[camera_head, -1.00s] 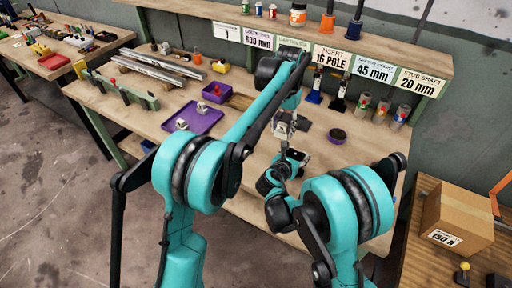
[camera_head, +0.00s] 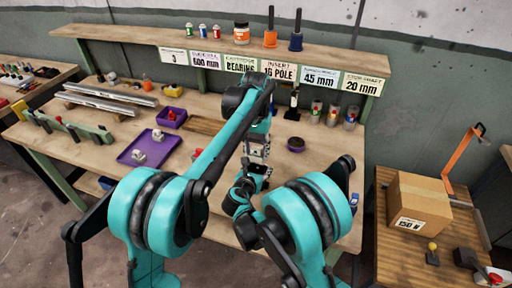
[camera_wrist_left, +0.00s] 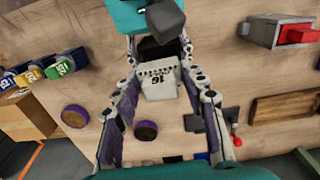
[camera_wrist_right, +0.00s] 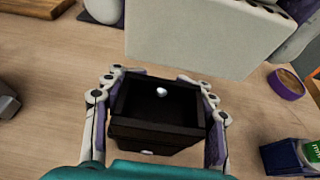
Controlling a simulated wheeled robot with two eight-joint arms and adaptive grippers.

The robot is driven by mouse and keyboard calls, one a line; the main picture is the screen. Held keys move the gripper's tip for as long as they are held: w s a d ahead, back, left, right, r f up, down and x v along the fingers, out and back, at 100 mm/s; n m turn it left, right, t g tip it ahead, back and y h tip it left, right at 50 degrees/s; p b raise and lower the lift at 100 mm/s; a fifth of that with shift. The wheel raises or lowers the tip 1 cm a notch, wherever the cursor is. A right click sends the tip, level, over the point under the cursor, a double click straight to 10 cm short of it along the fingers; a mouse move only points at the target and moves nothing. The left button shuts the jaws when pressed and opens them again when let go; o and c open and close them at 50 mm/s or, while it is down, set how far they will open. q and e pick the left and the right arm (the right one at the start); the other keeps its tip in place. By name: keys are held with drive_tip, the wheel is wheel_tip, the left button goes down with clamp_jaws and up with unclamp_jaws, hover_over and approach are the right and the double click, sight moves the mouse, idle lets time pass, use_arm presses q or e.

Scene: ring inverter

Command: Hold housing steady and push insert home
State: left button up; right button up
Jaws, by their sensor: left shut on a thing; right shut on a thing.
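A white insert (camera_wrist_left: 157,85) marked "16" is held between the fingers of my left gripper (camera_wrist_left: 160,78), which is shut on it. The insert also shows large at the top of the right wrist view (camera_wrist_right: 200,35). A black open-topped housing (camera_wrist_right: 157,110) is held between the fingers of my right gripper (camera_wrist_right: 160,85), which is shut on it. The housing's hollow inside is visible, with a small shiny spot in it. The insert is outside the housing, by its open side. In the head view, the left gripper (camera_head: 257,148) is just above the right gripper (camera_head: 260,170).
A dark round pot (camera_head: 296,144) is on the bench to the right of the grippers. A purple tray (camera_head: 130,155) with small parts lies to the left. Metal rails (camera_head: 110,97) lie farther left. A shelf (camera_head: 150,37) with labels runs along the back.

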sight(256, 160)
use_arm(q)
drive_tip(key=shift+f, duration=1.85)
drive_tip(key=shift+f, duration=1.1)
drive_tip(key=shift+r, duration=0.8)
drive_tip(key=shift+f, duration=0.75)
idle(0.9)
drive_tip(key=o, duration=1.2)
drive_tip(key=shift+o, duration=0.2)
